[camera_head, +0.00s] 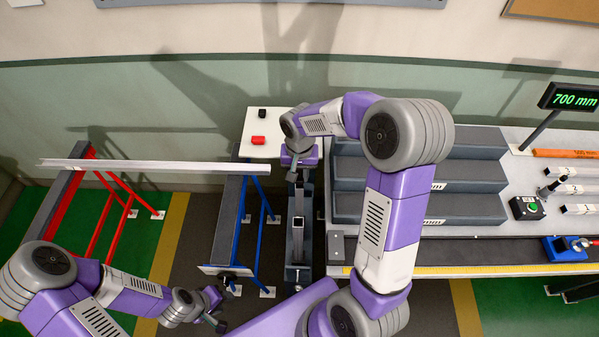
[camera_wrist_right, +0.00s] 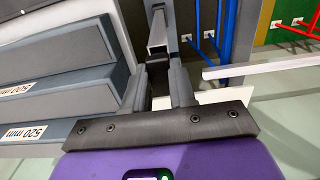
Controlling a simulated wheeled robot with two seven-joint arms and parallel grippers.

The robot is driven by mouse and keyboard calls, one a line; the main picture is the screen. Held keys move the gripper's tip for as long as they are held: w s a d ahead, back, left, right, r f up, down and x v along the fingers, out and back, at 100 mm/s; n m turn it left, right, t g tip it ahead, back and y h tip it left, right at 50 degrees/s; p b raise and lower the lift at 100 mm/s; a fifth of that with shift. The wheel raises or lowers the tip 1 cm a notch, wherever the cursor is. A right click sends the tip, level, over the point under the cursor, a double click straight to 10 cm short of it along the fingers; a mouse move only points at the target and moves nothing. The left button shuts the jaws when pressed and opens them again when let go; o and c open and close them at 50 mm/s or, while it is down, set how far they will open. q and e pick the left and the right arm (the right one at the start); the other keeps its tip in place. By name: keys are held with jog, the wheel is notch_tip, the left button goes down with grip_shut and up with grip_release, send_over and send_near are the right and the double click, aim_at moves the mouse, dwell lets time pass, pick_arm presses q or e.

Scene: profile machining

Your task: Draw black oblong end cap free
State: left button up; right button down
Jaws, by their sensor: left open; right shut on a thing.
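My right gripper (camera_head: 298,173) is at the far end of a grey upright-framed profile (camera_head: 298,215) in the middle. In the right wrist view its two fingers (camera_wrist_right: 158,90) are closed on a black end cap (camera_wrist_right: 157,72), which sits against the open end of the profile (camera_wrist_right: 158,32). I cannot tell whether the cap is still seated in it, and the head view hides it. My left gripper (camera_head: 221,308) is open and empty at the lower left, apart from the stands.
A white table (camera_head: 256,128) at the back bears a red cap (camera_head: 258,140) and a small black piece (camera_head: 262,114). A long pale profile (camera_head: 150,166) spans the red and blue stands on the left. Grey stepped racks (camera_head: 455,175) and a bench stand right.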

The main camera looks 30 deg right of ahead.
jog(key=shift+r, duration=0.1)
jog(key=shift+r+p, duration=1.45)
jog(key=shift+r, duration=0.5)
jog(key=shift+f, duration=0.15)
